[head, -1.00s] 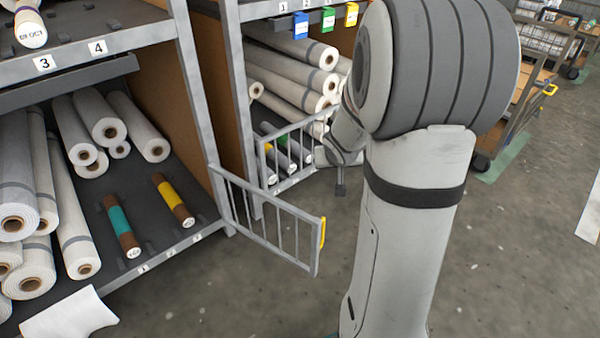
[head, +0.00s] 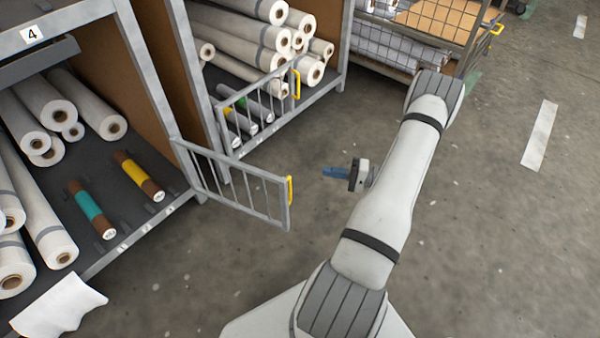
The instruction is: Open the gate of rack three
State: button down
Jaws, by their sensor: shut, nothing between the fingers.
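Two grey barred gates are in view. The near gate (head: 237,190) is on the right post of the left rack (head: 175,120) and stands swung out over the floor. Its yellow handle (head: 290,190) is at the free end. The far gate (head: 262,108) lies about along the lower front of the second rack (head: 313,98), before some coloured rolls; its yellow handle (head: 297,84) is at its right end. I cannot tell from the signs which is rack three. My gripper (head: 328,172), with blue fingers, is shut and empty, right of the near handle and apart from both gates.
White rolls (head: 85,105) and two rolls with teal (head: 90,207) and yellow (head: 138,175) bands lie in the left rack. A wire-mesh cart (head: 420,35) stands at the back. The floor (head: 470,230) on the right is clear.

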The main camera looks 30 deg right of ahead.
jog(key=w+a+b, duration=0.4)
jog(key=a, duration=0.6)
jog(key=shift+a+b, duration=0.4)
